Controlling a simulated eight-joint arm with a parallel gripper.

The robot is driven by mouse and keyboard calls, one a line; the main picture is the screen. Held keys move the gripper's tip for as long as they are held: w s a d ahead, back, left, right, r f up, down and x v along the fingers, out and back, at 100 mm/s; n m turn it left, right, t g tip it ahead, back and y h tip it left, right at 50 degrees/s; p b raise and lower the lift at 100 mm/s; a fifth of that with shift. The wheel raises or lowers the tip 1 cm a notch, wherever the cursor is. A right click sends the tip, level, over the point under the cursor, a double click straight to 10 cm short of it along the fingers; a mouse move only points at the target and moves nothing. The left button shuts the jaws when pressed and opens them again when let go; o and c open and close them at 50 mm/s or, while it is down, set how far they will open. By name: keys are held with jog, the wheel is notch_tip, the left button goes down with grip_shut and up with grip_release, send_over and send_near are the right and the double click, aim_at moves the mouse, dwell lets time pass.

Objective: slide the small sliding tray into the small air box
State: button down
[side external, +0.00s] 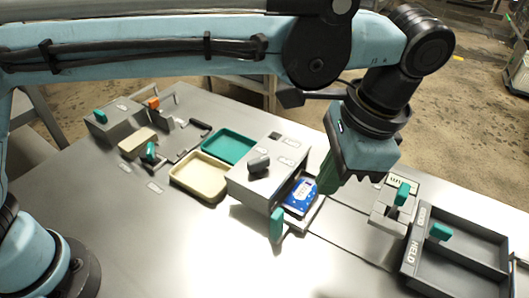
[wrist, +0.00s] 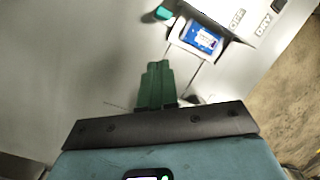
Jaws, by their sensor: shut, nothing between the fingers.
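A small light tray (side external: 312,217) with a blue-and-white packet (side external: 300,197) on it sticks out of the front of a grey box (side external: 250,190), apparently the small air box. The tray (wrist: 177,37) and packet (wrist: 203,38) also show in the wrist view, just beyond my fingers. A teal upright handle (side external: 277,225) stands at the tray's near side. My gripper (side external: 326,180) points down beside the tray's far outer side, its green fingers shut and empty. The fingers (wrist: 157,68) look apart from the tray in the wrist view. The tray's inner end is hidden in the box.
A cream tray (side external: 183,187) and a teal tray (side external: 249,143) lie left of the box. Another grey box (side external: 102,130) stands further left. At right are a small grey fixture with a teal knob (side external: 403,193) and a dark divided bin (side external: 405,265). The front table is clear.

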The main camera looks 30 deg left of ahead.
jog(key=s+d+m+y, duration=0.1)
jog(key=d+m+y, duration=0.1)
jog(key=d+m, duration=0.35)
jog(key=a+f+m, duration=0.2)
jog(key=a+f, duration=0.7)
jog(key=shift+a, duration=0.15)
dwell(0.4)
jog(key=a, duration=0.4)
jog(key=shift+a+f, duration=0.1)
jog(key=shift+a, duration=0.15)
jog(key=shift+d, duration=0.15)
